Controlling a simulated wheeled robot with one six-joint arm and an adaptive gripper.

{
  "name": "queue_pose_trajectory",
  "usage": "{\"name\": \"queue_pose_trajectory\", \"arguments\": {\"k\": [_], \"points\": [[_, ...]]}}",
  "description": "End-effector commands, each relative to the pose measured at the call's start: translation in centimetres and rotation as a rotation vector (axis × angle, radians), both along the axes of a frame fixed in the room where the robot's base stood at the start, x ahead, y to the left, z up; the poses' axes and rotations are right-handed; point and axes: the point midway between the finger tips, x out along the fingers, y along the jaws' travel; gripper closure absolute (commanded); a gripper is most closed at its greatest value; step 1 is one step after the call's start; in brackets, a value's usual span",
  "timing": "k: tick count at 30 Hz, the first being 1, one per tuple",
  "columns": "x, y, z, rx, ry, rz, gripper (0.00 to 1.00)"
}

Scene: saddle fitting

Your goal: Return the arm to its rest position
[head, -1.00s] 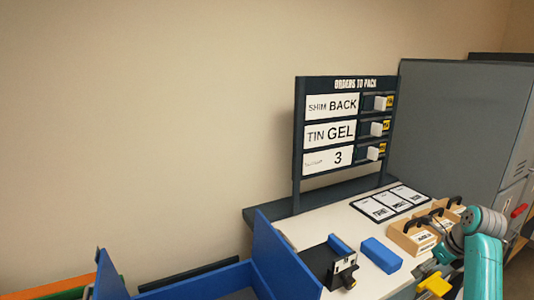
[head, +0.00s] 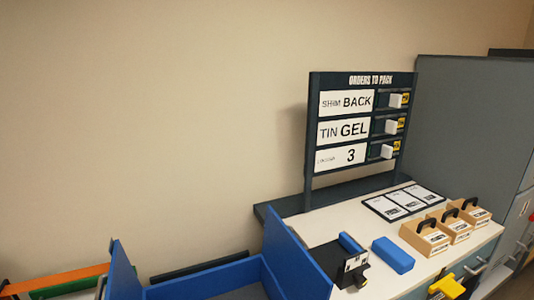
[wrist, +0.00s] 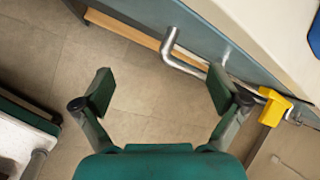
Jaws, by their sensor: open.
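My gripper (wrist: 156,92) shows in the wrist view with its two fingers spread wide and nothing between them. It hangs over bare tiled floor, beside the front edge of the workbench. A metal bar handle (wrist: 180,52) on the bench front lies just beyond the fingers, apart from them. In the head view my arm and gripper are out of the picture.
The workbench (head: 328,222) carries a blue block (head: 393,255), a dark device (head: 350,268), boxes with black handles (head: 425,238) and an order board (head: 360,125). A yellow part (wrist: 274,107) sticks out from the bench front. A blue bin (head: 300,262) stands left. Grey cabinets (head: 465,120) stand right.

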Motion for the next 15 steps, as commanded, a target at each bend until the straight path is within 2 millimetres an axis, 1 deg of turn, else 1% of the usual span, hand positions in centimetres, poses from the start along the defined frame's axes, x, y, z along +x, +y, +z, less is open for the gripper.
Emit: {"name": "queue_pose_trajectory", "arguments": {"k": [1,6,9,14,15], "points": [[-1.3,1.3,-1.6,-0.032,-0.013,0.04,0.03],[-4.9,4.7,-5.2,-0.164,-0.073,0.176,0.03],[-7.3,6.6,-6.8,-0.248,-0.107,0.256,0.03],[-11.5,9.4,-8.6,-0.385,-0.157,0.382,0.03],[-12.6,10.0,-8.9,-0.42,-0.168,0.413,0.03]]}}
